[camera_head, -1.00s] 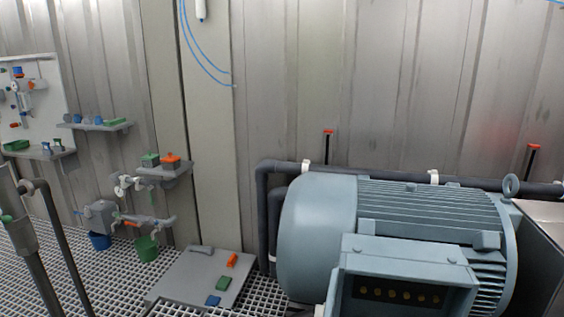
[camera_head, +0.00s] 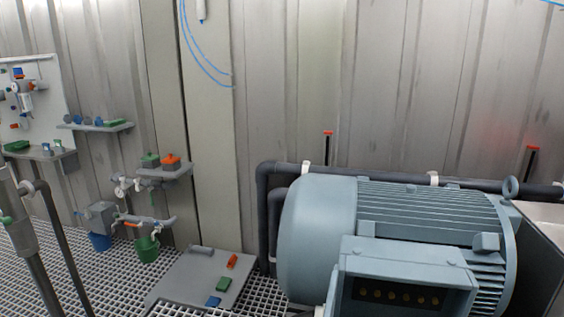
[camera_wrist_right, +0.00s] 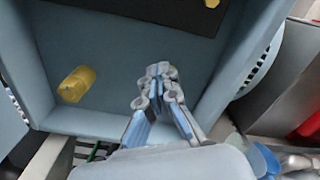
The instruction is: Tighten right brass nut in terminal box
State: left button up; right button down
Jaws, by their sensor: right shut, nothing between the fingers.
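The open terminal box (camera_head: 352,270) sits on the front of the blue-grey motor (camera_head: 325,215). Several brass nuts (camera_head: 391,295) show in a row inside it. My right gripper (camera_wrist_right: 164,88) is shut inside the box opening. My left gripper is in neither view.
Dark pipes (camera_head: 262,215) run behind the motor along the wall. A grey plate (camera_head: 195,280) with small coloured blocks lies on the floor grating. Shelves (camera_head: 95,126) with valves and fittings hang at the left. A red object (camera_wrist_right: 308,125) is at the right of the wrist view.

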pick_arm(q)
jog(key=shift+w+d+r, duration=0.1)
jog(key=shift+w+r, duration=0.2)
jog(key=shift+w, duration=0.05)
pick_arm(e)
jog(key=shift+d+f, duration=0.1)
jog(key=shift+f, duration=0.05)
dwell(0.3)
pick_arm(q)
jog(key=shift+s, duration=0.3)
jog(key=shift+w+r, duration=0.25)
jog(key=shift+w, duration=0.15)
pick_arm(e)
jog(key=shift+s+f, duration=0.1)
jog(key=shift+f, duration=0.05)
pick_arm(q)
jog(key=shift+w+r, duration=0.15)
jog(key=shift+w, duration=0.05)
pick_arm(e)
jog(key=shift+d+f, duration=0.1)
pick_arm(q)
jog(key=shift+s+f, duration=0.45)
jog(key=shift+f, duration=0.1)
pick_arm(e)
jog(key=shift+s+d, duration=0.1)
jog(key=shift+d, duration=0.1)
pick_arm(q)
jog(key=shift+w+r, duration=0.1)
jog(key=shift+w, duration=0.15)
